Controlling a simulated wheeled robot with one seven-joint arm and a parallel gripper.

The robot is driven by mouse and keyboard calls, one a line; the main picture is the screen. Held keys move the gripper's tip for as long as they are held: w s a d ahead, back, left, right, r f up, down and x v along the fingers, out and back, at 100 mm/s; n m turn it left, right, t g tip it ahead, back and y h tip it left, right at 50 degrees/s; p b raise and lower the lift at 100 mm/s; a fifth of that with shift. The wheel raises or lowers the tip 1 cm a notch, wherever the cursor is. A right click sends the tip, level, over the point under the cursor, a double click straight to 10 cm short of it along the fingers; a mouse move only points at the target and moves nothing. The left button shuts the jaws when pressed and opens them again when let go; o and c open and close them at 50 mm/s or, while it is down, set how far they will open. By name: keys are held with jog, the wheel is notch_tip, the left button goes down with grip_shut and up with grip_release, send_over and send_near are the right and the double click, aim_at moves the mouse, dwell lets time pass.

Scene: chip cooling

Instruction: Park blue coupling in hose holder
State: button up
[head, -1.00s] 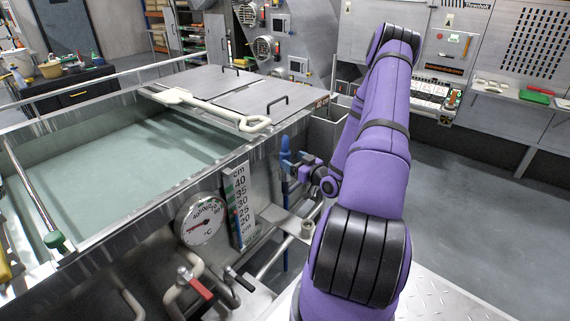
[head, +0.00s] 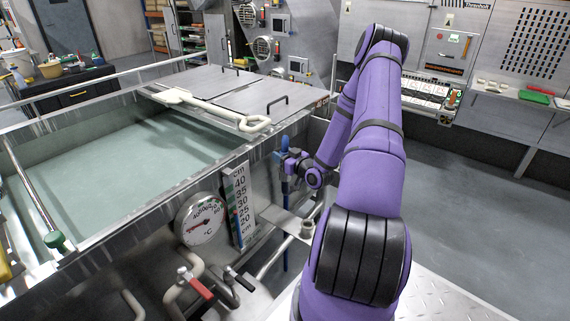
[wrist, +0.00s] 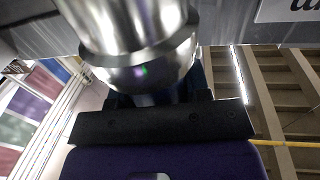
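The blue coupling (head: 285,146) is upright beside the tank's right outer wall, with its blue hose (head: 286,250) hanging below it. My gripper (head: 289,163) is at the coupling from the right and appears shut around it; the fingertips are small and partly hidden in the head view. In the wrist view, a shiny metal cylinder (wrist: 130,45), seemingly part of the coupling, fills the space before the dark gripper (wrist: 155,98) and hides much of the fingers. A metal bracket with a pale round fitting (head: 307,228) is below; I cannot tell whether it is the hose holder.
The water tank (head: 130,165) stands left, with a thermometer dial (head: 201,221) and a level scale (head: 240,205) on its side. A red-handled valve (head: 195,284) and pipes are at the front. A cream long-handled tool (head: 215,108) lies on the tank. Open floor is right.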

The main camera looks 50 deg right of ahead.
jog(key=c, duration=0.3)
jog(key=shift+r, duration=0.15)
